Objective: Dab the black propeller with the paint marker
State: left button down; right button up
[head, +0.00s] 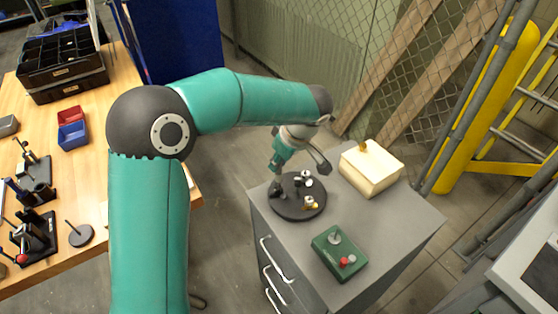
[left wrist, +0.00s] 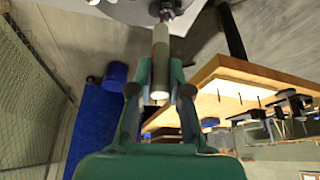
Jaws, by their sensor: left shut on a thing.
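A dark round stand (head: 297,210) on the grey cabinet carries small propellers: a white one (head: 307,174), a brass one (head: 309,202) and a dark one (head: 274,188) at its left edge, which looks like the black propeller. My left gripper (head: 275,168) is just above that dark one; I cannot tell whether they touch. The marker cannot be made out in the head view.
A cream box (head: 371,172) with a brass piece on top stands behind the stand. A green control box (head: 338,254) with a red knob lies in front. The wooden bench (head: 125,88) at left holds trays and small stands. A chain-link fence is behind.

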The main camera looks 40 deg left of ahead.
pick_arm(q)
jog(key=shift+s+f+b, duration=0.1)
jog(key=shift+f+b, duration=0.05)
jog(key=shift+b, duration=0.2)
dwell(1.5)
jog(key=shift+r+p, duration=1.45)
jog(key=shift+r, duration=1.15)
